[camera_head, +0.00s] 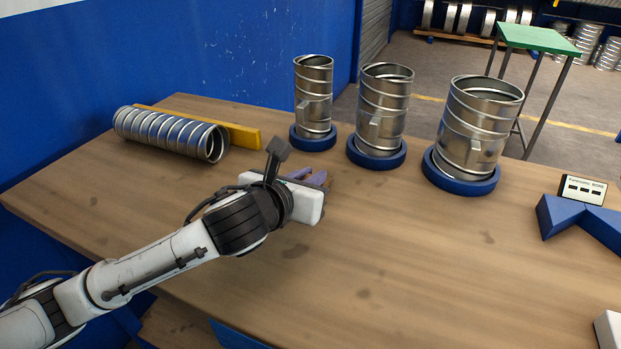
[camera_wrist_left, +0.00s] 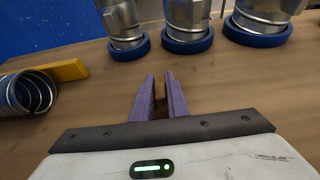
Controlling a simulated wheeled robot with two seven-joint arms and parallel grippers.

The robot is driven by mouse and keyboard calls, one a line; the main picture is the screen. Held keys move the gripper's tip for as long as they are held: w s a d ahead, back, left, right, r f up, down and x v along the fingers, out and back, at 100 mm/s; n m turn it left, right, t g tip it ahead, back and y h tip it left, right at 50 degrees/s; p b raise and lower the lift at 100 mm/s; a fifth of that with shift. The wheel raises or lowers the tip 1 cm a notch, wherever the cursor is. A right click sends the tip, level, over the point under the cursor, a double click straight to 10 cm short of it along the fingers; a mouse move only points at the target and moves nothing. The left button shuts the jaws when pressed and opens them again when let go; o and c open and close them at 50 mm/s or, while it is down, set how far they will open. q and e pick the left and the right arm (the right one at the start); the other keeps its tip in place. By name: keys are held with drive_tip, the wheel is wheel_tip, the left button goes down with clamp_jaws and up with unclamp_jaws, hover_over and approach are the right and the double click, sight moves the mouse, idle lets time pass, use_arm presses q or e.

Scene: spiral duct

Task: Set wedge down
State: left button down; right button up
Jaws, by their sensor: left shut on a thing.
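My left gripper (camera_head: 316,178) reaches in from the left, low over the middle of the table. Its two purple fingers also show in the left wrist view (camera_wrist_left: 160,97), pointing toward the standing ducts. They are shut on a small brown wedge (camera_wrist_left: 160,92), which is mostly hidden between them. I cannot tell whether the wedge touches the table (camera_head: 400,270).
Three metal spiral ducts (camera_head: 314,95) (camera_head: 382,105) (camera_head: 478,125) stand on blue round bases at the back. A ribbed duct (camera_head: 165,135) lies at the left against a yellow bar (camera_head: 240,134). A blue V-shaped block (camera_head: 565,215) and small sign (camera_head: 583,190) are at right. The front middle is clear.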

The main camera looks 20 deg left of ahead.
use_arm(q)
drive_tip(key=c, duration=2.1)
unclamp_jaws()
drive_tip(key=o, duration=0.4)
drive_tip(key=shift+c, duration=0.2)
drive_tip(key=shift+r, duration=0.1)
